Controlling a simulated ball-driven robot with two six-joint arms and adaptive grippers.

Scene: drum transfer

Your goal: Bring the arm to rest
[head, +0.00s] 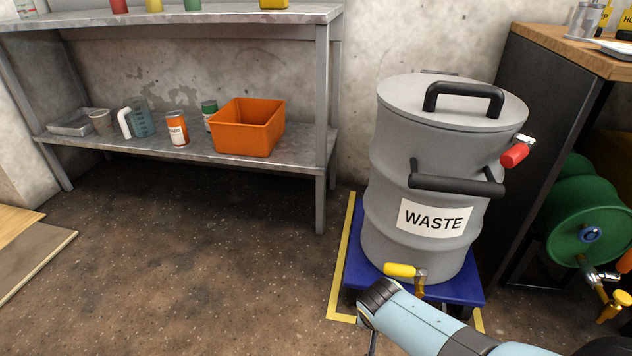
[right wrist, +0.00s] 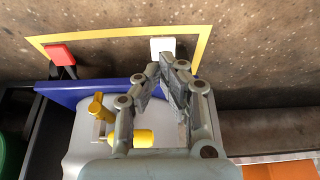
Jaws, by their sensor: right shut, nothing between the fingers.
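My right arm (head: 440,323) comes in from the lower right in the head view, in front of the drum's base. In the right wrist view my right gripper (right wrist: 167,75) has its fingers together with nothing between them. The grey drum (head: 425,145) with a WASTE label stands upright on a blue dolly (head: 460,287). Its lid (head: 405,98) is on. A yellow-handled tap (head: 401,270) is low on its front. In the right wrist view the tap (right wrist: 98,106) shows beside the gripper; I cannot tell the gap. My left gripper is not in view.
A metal shelf (head: 328,160) at the left holds an orange bin (head: 246,128), cans and a jug. Yellow tape (head: 345,255) edges the dolly's spot. A green hose reel (head: 590,225) and a dark bench (head: 520,110) are at the right.

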